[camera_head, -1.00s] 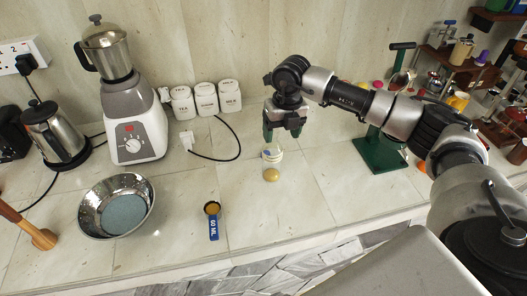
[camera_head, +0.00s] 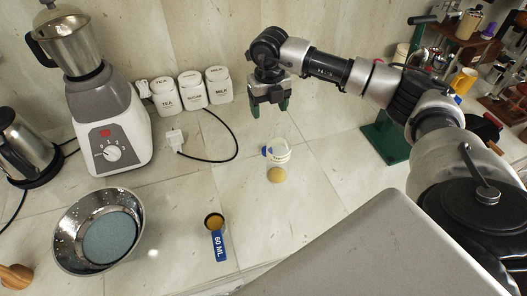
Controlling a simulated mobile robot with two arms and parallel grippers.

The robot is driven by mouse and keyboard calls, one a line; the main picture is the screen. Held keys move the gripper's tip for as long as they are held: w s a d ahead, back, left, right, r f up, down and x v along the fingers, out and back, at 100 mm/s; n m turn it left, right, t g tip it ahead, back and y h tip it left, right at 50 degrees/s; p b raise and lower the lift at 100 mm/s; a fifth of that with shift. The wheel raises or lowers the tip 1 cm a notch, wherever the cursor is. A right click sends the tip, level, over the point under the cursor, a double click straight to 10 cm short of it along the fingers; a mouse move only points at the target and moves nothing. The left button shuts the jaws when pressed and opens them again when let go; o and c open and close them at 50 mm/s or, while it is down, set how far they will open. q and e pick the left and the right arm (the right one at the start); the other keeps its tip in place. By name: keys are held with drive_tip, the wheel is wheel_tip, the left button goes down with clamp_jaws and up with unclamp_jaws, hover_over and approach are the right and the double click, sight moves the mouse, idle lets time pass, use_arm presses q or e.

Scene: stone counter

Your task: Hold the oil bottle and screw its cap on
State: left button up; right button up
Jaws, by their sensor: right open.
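A small clear bottle with yellow oil at its base (camera_head: 277,174) stands on the counter, right of the middle. A pale band (camera_head: 281,154) shows at its upper part, with a small blue piece (camera_head: 266,151) at its left side. I cannot tell whether this blue piece is the cap or whether any cap sits on the bottle. My right gripper (camera_head: 269,106) hangs behind and above the bottle, apart from it, with its green-tipped fingers spread and nothing between them. My left gripper is out of view.
A blue 60 ML measuring scoop (camera_head: 218,245) lies left of the bottle. A steel bowl (camera_head: 70,222), a mixer (camera_head: 108,135) and white jars (camera_head: 191,90) stand further left. A cable (camera_head: 237,146) curves behind. A green stand (camera_head: 385,139) is at right.

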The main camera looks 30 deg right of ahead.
wheel_tip(320, 180, down, 5)
drive_tip(key=b, duration=0.4)
drive_tip(key=shift+w+f+b, duration=0.15)
drive_tip(key=shift+f+b, duration=0.05)
drive_tip(key=shift+b, duration=0.1)
drive_tip(key=shift+f+p, duration=0.45)
drive_tip(key=shift+f, duration=2.35)
wheel_tip(320, 180, down, 4)
drive_tip(key=shift+a+f+p, duration=0.1)
drive_tip(key=shift+f+p, duration=0.15)
drive_tip(key=shift+p, duration=0.6)
drive_tip(key=shift+f, duration=0.35)
